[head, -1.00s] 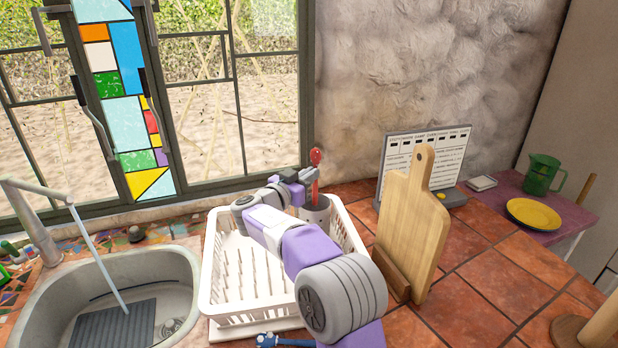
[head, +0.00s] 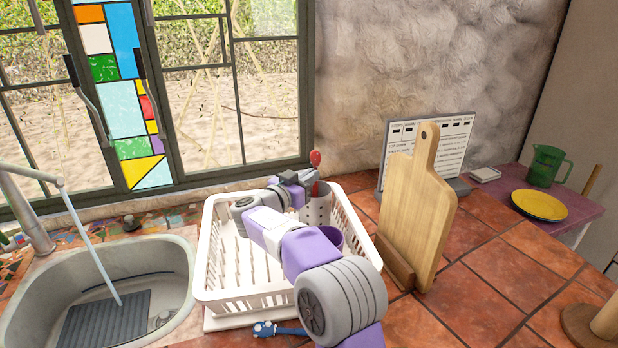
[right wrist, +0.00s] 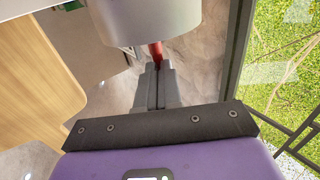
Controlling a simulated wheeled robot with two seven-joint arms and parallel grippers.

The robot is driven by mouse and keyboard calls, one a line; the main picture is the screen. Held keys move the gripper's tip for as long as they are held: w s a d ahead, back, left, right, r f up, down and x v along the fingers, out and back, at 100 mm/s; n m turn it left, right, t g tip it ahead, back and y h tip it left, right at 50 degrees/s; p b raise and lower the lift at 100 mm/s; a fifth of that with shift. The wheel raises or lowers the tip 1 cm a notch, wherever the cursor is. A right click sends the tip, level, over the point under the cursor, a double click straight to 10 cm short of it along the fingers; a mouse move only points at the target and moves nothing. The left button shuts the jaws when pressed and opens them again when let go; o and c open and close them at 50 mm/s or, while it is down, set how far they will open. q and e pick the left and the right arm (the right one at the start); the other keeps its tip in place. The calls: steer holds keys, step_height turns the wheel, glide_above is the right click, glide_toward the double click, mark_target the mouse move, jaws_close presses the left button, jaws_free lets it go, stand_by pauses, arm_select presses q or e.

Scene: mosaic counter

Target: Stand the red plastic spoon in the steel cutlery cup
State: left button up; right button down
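The red plastic spoon (head: 315,158) is upright with its bowl up, over the steel cutlery cup (head: 317,208), a cylinder with holes at the back right of the white dish rack. My right gripper (head: 307,177) is shut on the spoon below its bowl, close above the cup's rim. In the right wrist view the fingers (right wrist: 155,72) are closed together at a red piece of the spoon (right wrist: 156,50), close to the steel cup (right wrist: 145,18). The handle's lower end is hidden, so I cannot tell how deep it sits. My left gripper is out of view.
The white dish rack (head: 213,245) stands right of the sink (head: 180,262). A wooden cutting board (head: 420,215) stands upright to its right. A blue-handled item (head: 265,328) lies in front. A green mug (head: 545,165) and yellow plate (head: 538,205) are at far right.

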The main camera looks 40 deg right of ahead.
steer(key=c, duration=1.2)
jaws_free()
steer(key=shift+p+v, duration=0.3)
steer(key=shift+v, duration=3.5)
